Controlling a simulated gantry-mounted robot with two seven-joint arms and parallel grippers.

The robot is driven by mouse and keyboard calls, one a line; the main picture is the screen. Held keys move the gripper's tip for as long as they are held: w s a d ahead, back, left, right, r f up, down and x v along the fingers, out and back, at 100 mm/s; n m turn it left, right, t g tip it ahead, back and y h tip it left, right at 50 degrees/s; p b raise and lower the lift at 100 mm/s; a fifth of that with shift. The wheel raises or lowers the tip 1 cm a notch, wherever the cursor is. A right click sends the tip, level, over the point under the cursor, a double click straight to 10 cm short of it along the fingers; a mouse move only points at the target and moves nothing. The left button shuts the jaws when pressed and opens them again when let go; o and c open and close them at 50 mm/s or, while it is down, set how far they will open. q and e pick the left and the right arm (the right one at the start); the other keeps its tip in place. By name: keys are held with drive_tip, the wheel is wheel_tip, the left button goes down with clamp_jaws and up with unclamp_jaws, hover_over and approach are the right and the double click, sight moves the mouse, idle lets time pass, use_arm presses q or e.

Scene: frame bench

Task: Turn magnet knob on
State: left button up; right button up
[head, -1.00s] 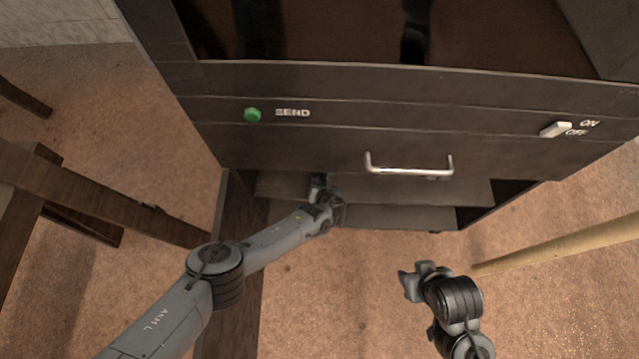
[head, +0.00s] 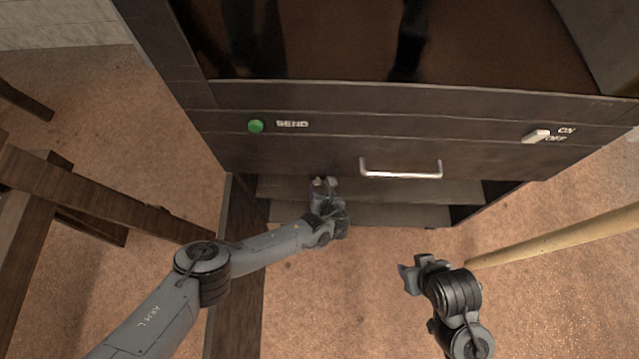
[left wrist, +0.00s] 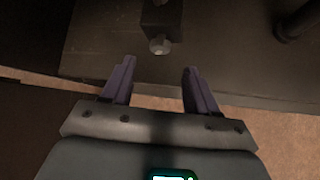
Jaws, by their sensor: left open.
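In the left wrist view a small pale faceted knob (left wrist: 160,46) sits at the lower end of a dark block (left wrist: 161,15), under the desk. It lies just beyond my left gripper (left wrist: 158,68), between the lines of the two open fingers. No contact shows, and the knob's setting cannot be read. In the head view my left gripper (head: 323,184) is below the drawer front, left of the metal handle; the knob is hidden there. My right gripper (head: 408,279) is low over the floor at right, away from the desk; its jaw opening is unclear.
The desk front (head: 220,150) carries a green SEND button (head: 256,126), a white ON/OFF switch (head: 536,136) and a metal handle (head: 400,174). Shelves are beneath. A wooden frame (head: 90,190) stands at left, a pale pole (head: 560,240) at right.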

use_arm(q)
drive_tip(key=shift+p+v, duration=0.7)
drive_tip(key=shift+v, duration=1.2)
